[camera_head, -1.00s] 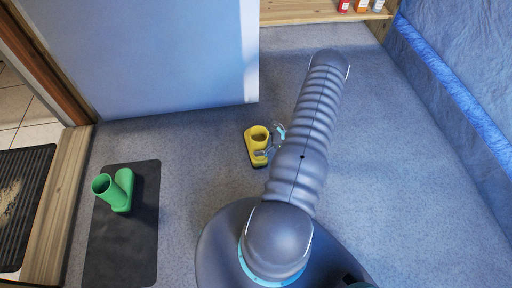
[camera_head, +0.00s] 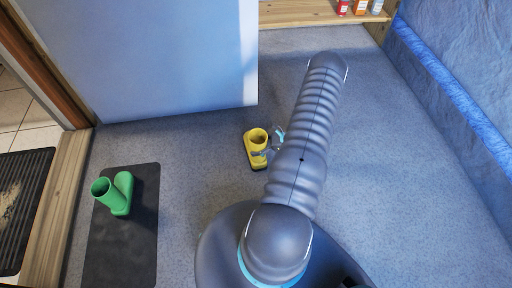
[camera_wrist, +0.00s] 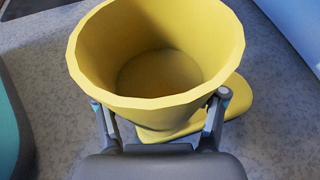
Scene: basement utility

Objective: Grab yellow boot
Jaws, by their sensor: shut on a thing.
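The yellow boot (camera_head: 256,147) stands upright on the grey floor, left of my arm in the head view. In the wrist view the boot (camera_wrist: 160,108) fills the middle, with its round open top facing the camera and its foot stretching to the right. My gripper (camera_head: 266,152) is at the boot's right side. In the wrist view my gripper (camera_wrist: 163,125) has one finger on each side of the boot's shaft and is shut on it. The fingertips are partly hidden by the boot's rim.
A pale blue panel (camera_head: 150,60) stands behind the yellow boot. A wooden shelf (camera_head: 300,13) with small bottles is at the back. A blue covered wall (camera_head: 450,80) bounds the right. The floor between is clear.

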